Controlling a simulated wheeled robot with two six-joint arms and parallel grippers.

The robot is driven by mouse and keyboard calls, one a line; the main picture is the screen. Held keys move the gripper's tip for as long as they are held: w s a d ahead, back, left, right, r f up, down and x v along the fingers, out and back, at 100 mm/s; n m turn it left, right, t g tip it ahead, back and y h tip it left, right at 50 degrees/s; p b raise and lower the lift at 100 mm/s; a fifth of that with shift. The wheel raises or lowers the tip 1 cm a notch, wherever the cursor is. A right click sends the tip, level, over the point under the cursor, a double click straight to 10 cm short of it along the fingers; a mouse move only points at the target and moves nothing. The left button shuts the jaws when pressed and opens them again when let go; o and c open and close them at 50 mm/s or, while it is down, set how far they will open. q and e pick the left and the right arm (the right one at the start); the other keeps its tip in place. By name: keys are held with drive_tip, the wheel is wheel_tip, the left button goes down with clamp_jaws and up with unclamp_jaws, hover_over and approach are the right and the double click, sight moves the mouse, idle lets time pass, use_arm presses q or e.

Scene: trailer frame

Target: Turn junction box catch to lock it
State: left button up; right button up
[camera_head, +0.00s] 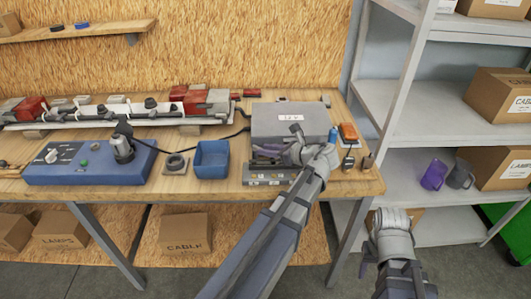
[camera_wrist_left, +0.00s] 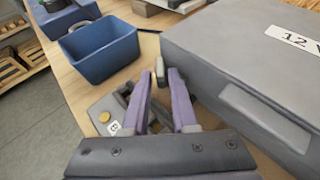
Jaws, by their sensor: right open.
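The grey junction box (camera_head: 290,117), with a "12 V" label on its lid, sits at the right end of the bench. It fills the right of the left wrist view (camera_wrist_left: 235,60). A grey raised bar (camera_wrist_left: 264,117) is on the box's side. My right gripper (camera_head: 395,217) is open and empty, right of the bench.
A blue control panel (camera_head: 92,165) is further left. An orange device (camera_head: 348,133) stands right of the box. A grey shelf unit (camera_head: 440,130) with cartons stands at the right.

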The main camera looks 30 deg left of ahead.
use_arm(q)
drive_tip(key=shift+a+f, duration=0.1)
drive_tip(key=shift+a, duration=0.25)
drive_tip(key=shift+c, duration=0.2)
clamp_jaws()
